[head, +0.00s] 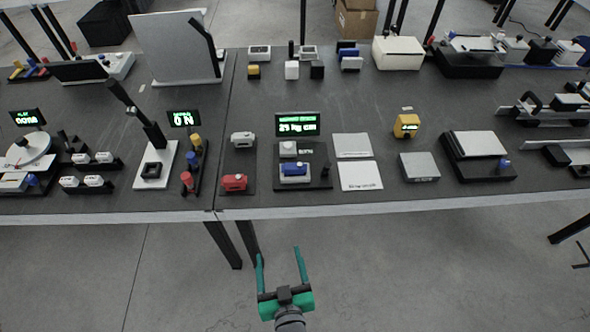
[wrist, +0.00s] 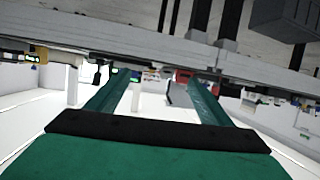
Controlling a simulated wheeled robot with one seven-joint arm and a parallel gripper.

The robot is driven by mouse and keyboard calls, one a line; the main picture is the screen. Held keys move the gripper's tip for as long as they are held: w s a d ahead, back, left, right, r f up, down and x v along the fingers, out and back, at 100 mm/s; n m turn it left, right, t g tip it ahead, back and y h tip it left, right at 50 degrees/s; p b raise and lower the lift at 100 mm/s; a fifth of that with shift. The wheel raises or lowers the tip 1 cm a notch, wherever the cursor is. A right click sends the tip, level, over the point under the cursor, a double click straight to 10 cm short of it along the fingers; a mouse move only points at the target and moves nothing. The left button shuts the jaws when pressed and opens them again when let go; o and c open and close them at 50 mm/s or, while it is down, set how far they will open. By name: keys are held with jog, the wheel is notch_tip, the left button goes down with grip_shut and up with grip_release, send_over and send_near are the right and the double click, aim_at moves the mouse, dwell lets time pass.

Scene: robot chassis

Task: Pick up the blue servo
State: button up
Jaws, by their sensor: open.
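A blue servo-like block (head: 295,169) sits on a white base on a black stand, in front of a lit green display (head: 297,124), near the table's front edge. A second blue block (head: 351,63) lies farther back, beside a black one. I cannot tell for certain which is the servo, but the front one has the same shape as the red one to its left. My gripper (head: 278,253) has two green fingers, spread apart and empty. It is in front of the table edge, below the front blue block in the head view. In the wrist view my gripper (wrist: 156,97) also shows empty.
The dark table (head: 380,110) has a pale front edge (head: 400,203). Near the front blue block are a red block (head: 234,182), a white one (head: 242,139), white cards (head: 360,176) and a grey scale (head: 418,167).

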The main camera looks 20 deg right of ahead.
jog(key=w+d+r+m+h, duration=0.1)
jog(key=w+d, duration=0.2)
jog(key=w, duration=0.2)
jog(key=w+d+r, duration=0.2)
jog(key=w+d, duration=0.1)
jog(key=w, duration=0.3)
jog(key=m+g+h, duration=0.1)
send_near(294, 169)
jog(key=shift+m+g, duration=0.3)
jog(key=x, duration=0.9)
jog(key=shift+w+d+r, duration=0.1)
jog(key=shift+w, duration=0.2)
jog(key=shift+c, duration=0.2)
jog(key=c, duration=0.8)
jog(key=shift+c, duration=0.5)
jog(key=shift+r, duration=0.15)
